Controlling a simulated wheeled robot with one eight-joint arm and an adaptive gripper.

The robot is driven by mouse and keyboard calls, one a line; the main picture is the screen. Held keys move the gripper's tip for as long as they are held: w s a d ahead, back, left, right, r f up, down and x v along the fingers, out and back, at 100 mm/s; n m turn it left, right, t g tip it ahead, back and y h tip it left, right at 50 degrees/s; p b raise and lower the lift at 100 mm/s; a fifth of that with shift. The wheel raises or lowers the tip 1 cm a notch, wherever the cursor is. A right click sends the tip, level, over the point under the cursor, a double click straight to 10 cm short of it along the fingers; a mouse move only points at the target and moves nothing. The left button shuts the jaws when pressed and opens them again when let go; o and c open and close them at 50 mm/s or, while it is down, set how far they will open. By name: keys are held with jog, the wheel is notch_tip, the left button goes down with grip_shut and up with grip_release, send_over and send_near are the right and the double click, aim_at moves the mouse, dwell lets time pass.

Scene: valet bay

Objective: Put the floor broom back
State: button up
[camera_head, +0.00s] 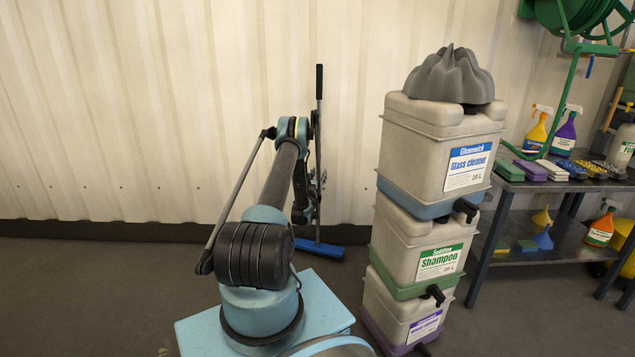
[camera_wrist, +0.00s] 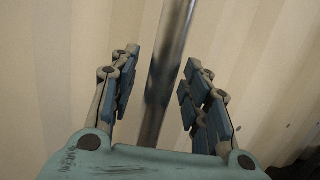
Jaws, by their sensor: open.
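The floor broom (camera_head: 319,92) stands upright close to the corrugated wall, with a black grip at the top of its metal handle. Its blue head (camera_head: 322,249) is on the floor, partly hidden behind my arm. My gripper (camera_wrist: 161,62) is open, and the metal broom handle (camera_wrist: 168,75) runs between its two blue-padded fingers in the wrist view. Gaps show on both sides of the handle. In the head view my gripper is at the middle of the handle, largely hidden by my own arm. No holder for the broom can be made out.
A stack of jerrycans (camera_head: 434,165) with a grey lumpy piece (camera_head: 450,76) on top stands right of the broom. A dark shelf (camera_head: 538,256) with spray bottles and sponges is further right. The floor at left (camera_head: 80,290) is clear.

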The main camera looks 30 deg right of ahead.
aim_at(318, 164)
notch_tip(318, 164, up, 7)
jog(key=shift+r, duration=0.2)
dwell(0.3)
